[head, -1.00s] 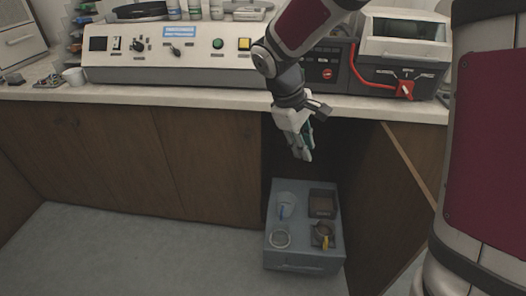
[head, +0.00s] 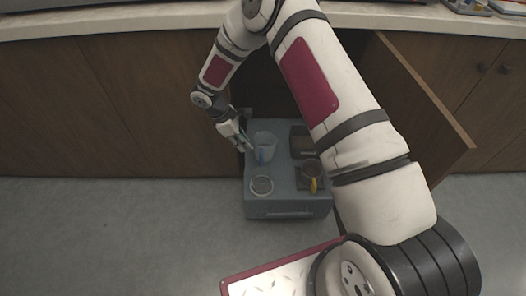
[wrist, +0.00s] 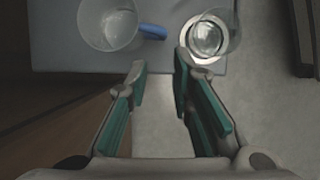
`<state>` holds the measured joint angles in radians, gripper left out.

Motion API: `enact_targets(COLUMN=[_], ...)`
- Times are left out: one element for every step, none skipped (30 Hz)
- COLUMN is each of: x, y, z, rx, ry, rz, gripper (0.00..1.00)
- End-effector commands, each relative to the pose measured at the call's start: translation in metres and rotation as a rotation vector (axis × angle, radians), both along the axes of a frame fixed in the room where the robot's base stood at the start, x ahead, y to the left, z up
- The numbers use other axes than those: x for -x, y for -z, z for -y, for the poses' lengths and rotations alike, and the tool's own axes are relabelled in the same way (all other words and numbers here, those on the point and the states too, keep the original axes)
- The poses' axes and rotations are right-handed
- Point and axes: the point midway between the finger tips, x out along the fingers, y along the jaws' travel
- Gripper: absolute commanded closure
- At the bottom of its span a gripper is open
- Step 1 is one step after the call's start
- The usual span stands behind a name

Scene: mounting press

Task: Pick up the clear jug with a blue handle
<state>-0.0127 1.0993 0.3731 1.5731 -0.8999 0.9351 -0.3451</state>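The clear jug (head: 265,142) stands upright in the back left part of the pulled-out grey drawer unit (head: 287,210). Its blue handle (head: 261,156) faces the front of the drawer. My gripper (head: 248,144) is just left of the jug, with a gap hard to judge in the head view. In the wrist view the jug (wrist: 100,28) is at the upper left, and its blue handle (wrist: 152,31) points right. My gripper (wrist: 160,72) is open and empty there, with the handle ahead of the gap between its fingertips.
A clear round glass (head: 262,185) stands in front of the jug. A dark container with a yellow handle (head: 313,180) and a dark square box (head: 302,142) are on the right. An open cabinet door (head: 425,105) stands to the right.

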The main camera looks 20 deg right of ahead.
Motion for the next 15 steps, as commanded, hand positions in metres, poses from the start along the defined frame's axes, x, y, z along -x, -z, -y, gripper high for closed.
enact_targets(x=[0.002,0.003,0.003,0.004,0.005,0.005,0.006,0.006,0.007,0.007,0.007,0.007,0.007,0.007,0.008], y=[0.011,0.016,0.024,0.030,0.035,0.042,0.046,0.050,0.055,0.058,0.061,0.063,0.065,0.066,0.067], z=[0.005,0.007,0.010,0.012,0.015,0.017,0.019,0.021,0.023,0.024,0.025,0.027,0.027,0.028,0.028], rx=[0.001,0.001,0.001,0.001,0.001,0.001,0.000,0.001,0.001,0.001,0.001,0.001,0.000,0.001,0.001], ry=[0.001,0.002,0.002,0.002,0.002,0.002,0.002,0.002,0.002,0.002,0.003,0.002,0.002,0.001,0.001], rz=[-0.003,-0.003,-0.004,-0.004,-0.004,-0.004,-0.003,-0.003,-0.003,-0.003,-0.002,-0.003,-0.002,-0.001,-0.001], gripper=[0.79,0.79,0.79,0.79,0.79,0.79,0.79,0.79,0.79,0.79,0.79,0.79,0.79,0.79,0.79])
